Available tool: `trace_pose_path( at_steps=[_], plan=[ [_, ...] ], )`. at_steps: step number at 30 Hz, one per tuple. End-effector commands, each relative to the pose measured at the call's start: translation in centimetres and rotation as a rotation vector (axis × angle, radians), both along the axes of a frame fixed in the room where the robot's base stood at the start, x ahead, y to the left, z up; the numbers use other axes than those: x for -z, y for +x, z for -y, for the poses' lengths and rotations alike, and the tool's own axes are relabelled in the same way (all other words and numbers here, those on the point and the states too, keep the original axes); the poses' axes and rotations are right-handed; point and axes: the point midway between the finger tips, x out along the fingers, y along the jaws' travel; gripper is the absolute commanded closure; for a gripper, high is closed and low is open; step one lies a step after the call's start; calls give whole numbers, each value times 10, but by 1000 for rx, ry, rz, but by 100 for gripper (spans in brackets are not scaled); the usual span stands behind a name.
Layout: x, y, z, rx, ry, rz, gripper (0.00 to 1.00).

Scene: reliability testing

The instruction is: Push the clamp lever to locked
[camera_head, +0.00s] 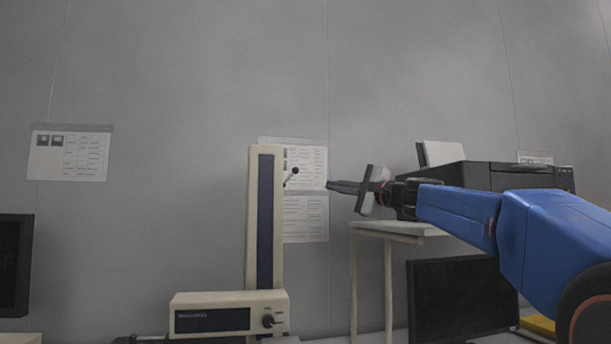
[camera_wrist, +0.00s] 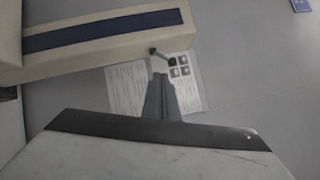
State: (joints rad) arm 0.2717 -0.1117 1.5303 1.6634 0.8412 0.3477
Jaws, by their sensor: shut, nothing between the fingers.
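The clamp lever (camera_head: 291,177) is a short thin rod with a dark ball knob, on the right side of a tall beige column (camera_head: 251,215) with a dark blue stripe. In the head view it slants up and to the right. The lever also shows in the wrist view (camera_wrist: 163,57), just beyond my fingertips. My gripper (camera_head: 329,185) is shut and empty, pointing left toward the lever. In the head view a gap shows between the fingertips and the knob. In the wrist view the fingertips (camera_wrist: 160,75) appear close to the knob; I cannot tell the depth there.
The column rises from a beige base unit (camera_head: 228,313) with a display and knob. Paper sheets (camera_head: 306,212) hang on the grey wall behind. A black printer (camera_head: 490,177) on a white stand (camera_head: 385,229) is at right, with a monitor (camera_head: 462,298) below. Open space lies above my gripper.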

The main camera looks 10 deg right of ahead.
Motion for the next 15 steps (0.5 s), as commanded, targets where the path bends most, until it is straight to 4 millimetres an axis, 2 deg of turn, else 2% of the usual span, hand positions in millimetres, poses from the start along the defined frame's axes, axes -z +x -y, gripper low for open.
trace_pose_path(
  at_steps=[3, 6, 11, 15],
  plan=[
    [-18, 10, 11, 2, 61, 20, 100],
    [-24, 14, 12, 2, 79, 27, 100],
    [-27, 27, 4, 0, 79, 25, 100],
    [-32, 46, -9, -1, 79, 25, 100]
  ],
)
